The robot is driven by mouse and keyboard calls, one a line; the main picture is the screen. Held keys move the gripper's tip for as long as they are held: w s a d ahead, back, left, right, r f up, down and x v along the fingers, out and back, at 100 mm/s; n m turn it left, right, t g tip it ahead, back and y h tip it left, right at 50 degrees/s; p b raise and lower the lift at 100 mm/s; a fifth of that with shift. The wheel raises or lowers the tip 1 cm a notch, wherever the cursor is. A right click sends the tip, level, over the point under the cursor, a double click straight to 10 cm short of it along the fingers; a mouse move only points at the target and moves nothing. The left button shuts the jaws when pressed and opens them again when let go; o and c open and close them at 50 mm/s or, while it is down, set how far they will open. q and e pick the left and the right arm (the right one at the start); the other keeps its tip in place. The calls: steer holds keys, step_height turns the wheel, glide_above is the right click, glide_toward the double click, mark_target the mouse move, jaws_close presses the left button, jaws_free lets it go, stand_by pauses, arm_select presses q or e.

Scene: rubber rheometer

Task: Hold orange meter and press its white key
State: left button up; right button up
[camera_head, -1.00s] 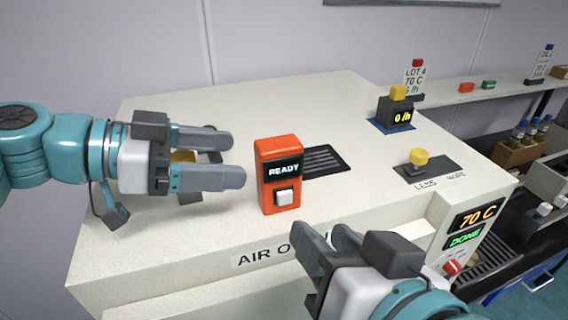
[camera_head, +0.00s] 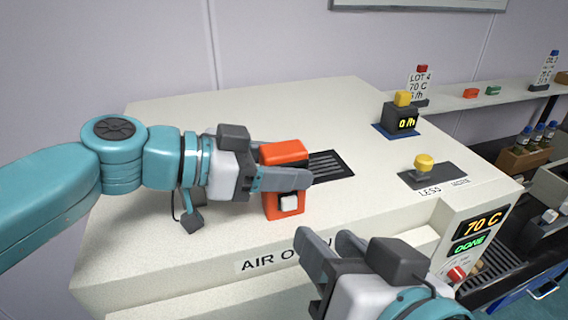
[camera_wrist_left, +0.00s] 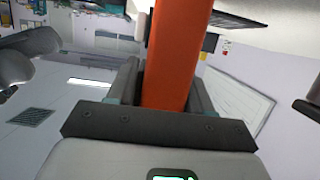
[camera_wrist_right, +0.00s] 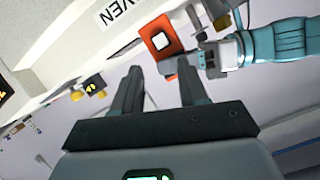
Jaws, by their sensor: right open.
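The orange meter (camera_head: 284,153) stands upright on top of the white oven, its white key (camera_head: 289,203) low on the front face. My left gripper (camera_head: 285,180) has its fingers around the meter; the near finger crosses the front and hides the display, with the key clear below it. In the left wrist view the meter (camera_wrist_left: 170,60) fills the space between the fingers; whether they clamp it is unclear. My right gripper (camera_head: 330,250) is open and empty, in front of the oven and apart from the meter. The right wrist view shows the white key (camera_wrist_right: 160,41) beyond its fingers.
A dark vent grille (camera_head: 332,165) lies right of the meter. A yellow-topped knob (camera_head: 424,163) and a black "0 /h" display block (camera_head: 401,117) stand farther right. The oven top behind the meter is clear.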

jaws_close()
stand_by(1.6)
